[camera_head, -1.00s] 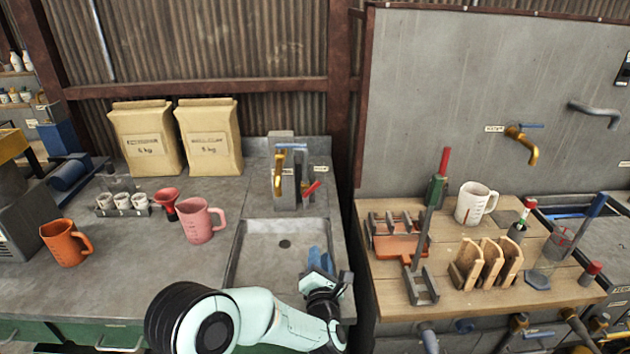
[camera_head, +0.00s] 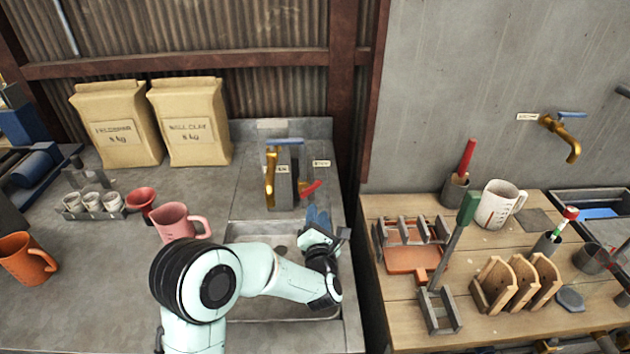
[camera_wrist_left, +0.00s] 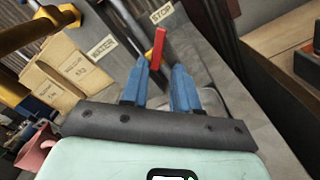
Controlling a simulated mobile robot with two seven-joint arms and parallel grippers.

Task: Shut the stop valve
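The stop valve's red lever (camera_head: 311,189) sticks out low on the right side of the grey tap block (camera_head: 281,186), tilted up to the right, beside a STOP label (camera_head: 321,163). My left gripper (camera_head: 318,216) is just below and in front of it, with its blue fingers pointing up at it. In the left wrist view the red lever (camera_wrist_left: 157,48) shows just beyond the fingertips, roughly in line with the gap. The left gripper (camera_wrist_left: 161,72) is open, with nothing held. I cannot tell whether a finger touches the lever. My right gripper is not in view.
A brass spout (camera_head: 270,178) and a blue lever (camera_head: 283,141) are on the tap block's left and top. My arm crosses the sink (camera_head: 250,234). A pink mug (camera_head: 178,222) stands left of it. A wooden bench (camera_head: 385,300) stands to the right.

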